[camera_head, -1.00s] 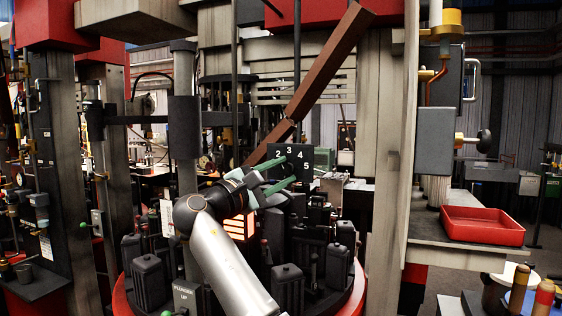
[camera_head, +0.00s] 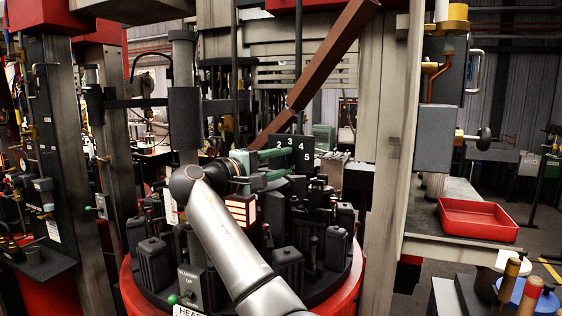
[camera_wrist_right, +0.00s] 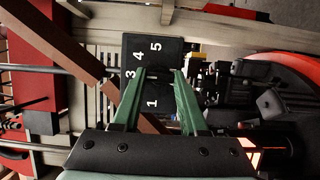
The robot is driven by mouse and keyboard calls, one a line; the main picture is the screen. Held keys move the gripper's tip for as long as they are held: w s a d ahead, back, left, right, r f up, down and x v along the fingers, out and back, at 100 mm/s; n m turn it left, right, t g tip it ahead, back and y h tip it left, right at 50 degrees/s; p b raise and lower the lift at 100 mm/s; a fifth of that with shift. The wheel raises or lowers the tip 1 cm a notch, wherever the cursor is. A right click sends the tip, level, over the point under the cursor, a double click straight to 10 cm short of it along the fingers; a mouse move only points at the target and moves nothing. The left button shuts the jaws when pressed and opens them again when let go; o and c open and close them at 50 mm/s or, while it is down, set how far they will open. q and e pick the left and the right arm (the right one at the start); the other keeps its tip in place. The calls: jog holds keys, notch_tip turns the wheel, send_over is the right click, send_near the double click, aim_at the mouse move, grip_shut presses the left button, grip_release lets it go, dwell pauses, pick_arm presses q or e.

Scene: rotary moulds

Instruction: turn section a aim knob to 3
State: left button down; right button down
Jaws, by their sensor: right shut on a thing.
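In the wrist view the dial plate (camera_wrist_right: 150,50) appears turned sideways, with 1, 3, 4 and 5 showing. My right gripper (camera_head: 291,160) has its green fingers against the front of the plate. In the wrist view my right gripper (camera_wrist_right: 158,76) is shut on the dark knob at the fingertips. The knob is mostly hidden, and its exact setting cannot be read. My left gripper is not in view.
A red round table (camera_head: 349,285) with several black moulds lies below my right arm. A brown slanted beam (camera_head: 325,70) passes behind the dial plate. A grey column (camera_head: 378,150) stands to the right, with a red tray (camera_head: 478,220) beyond it.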

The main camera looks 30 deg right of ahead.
jog(key=shift+c, duration=2.2)
grip_release()
jog(key=b+v, duration=0.2)
jog(key=v, duration=1)
jog(key=shift+a, duration=0.25)
jog(key=shift+s, duration=0.15)
